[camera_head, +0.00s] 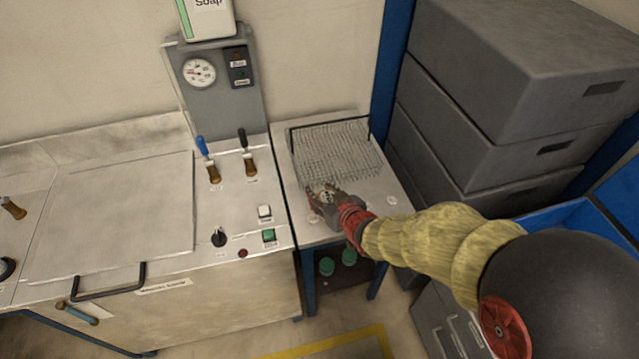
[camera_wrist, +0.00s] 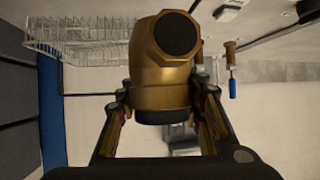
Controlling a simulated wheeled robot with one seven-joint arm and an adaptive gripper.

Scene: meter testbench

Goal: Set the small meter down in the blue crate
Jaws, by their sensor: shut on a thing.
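The small meter is a brass-coloured body with a dark round end (camera_wrist: 165,62), large in the wrist view between the two fingers. My gripper (camera_wrist: 165,108) is shut on it. In the head view my gripper (camera_head: 325,197) is over the front part of the small side table, in front of the wire rack. There the meter is small and mostly hidden by the fingers. The blue crate (camera_head: 567,217) shows in part at the right edge of the head view, behind my arm. Its inside is largely hidden.
A wire rack (camera_head: 337,150) stands at the back of the side table (camera_head: 392,180). Grey stacked boxes (camera_head: 510,70) rise to its right. The testbench (camera_head: 120,215) with levers and buttons is on the left. Green round things (camera_head: 327,266) sit under the side table.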

